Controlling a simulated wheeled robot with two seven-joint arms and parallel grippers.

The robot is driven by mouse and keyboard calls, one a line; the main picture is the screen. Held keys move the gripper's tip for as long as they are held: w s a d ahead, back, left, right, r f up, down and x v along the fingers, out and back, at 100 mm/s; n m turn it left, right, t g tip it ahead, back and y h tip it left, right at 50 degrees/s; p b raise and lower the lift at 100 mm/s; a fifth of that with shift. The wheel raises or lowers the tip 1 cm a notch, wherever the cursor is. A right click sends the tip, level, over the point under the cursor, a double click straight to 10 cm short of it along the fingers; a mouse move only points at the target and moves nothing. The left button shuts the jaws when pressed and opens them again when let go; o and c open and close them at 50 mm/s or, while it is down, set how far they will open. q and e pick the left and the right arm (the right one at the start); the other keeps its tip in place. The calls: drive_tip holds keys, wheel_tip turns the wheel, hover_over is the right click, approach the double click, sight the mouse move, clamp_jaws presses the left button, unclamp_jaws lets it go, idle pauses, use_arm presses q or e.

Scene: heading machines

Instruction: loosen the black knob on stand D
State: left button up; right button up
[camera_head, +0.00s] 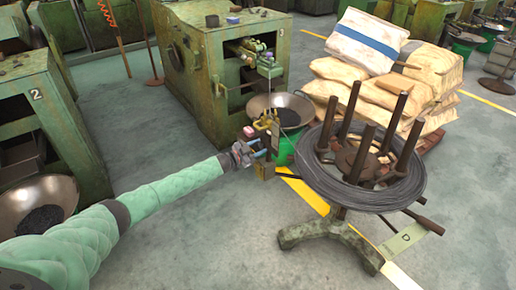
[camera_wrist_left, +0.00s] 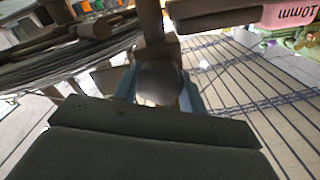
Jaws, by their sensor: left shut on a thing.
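Stand D (camera_head: 340,232) carries a large coil of grey wire (camera_head: 385,199) around several upright dark posts, with a plate marked D (camera_head: 403,239) at its foot. My left gripper (camera_head: 260,154) is beside the left edge of the coil. In the left wrist view, a dark rounded knob (camera_wrist_left: 160,80) sits between its light-blue fingers (camera_wrist_left: 160,97), which are shut on it. The knob's lower part is hidden behind the dark gripper body. In the head view the knob is too small and covered to make out. My right gripper is not in view.
Machine 3 (camera_head: 215,85) stands behind the gripper, with a metal bowl (camera_head: 290,103) beside it. Stacked sacks (camera_head: 385,92) stand behind the coil. Machine 2 (camera_head: 50,105) and another bowl (camera_head: 38,195) are at left. A pink 10mm tag (camera_wrist_left: 290,13) shows close by.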

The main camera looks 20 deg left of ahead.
use_arm(q)
drive_tip(key=shift+f, duration=0.15)
drive_tip(key=o, duration=0.7)
drive_tip(key=shift+a, duration=0.1)
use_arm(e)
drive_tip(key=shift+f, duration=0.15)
use_arm(q)
drive_tip(key=shift+s, duration=0.1)
drive_tip(key=shift+s+a, duration=0.25)
drive_tip(key=v, duration=0.7)
drive_tip(key=shift+b, duration=0.45)
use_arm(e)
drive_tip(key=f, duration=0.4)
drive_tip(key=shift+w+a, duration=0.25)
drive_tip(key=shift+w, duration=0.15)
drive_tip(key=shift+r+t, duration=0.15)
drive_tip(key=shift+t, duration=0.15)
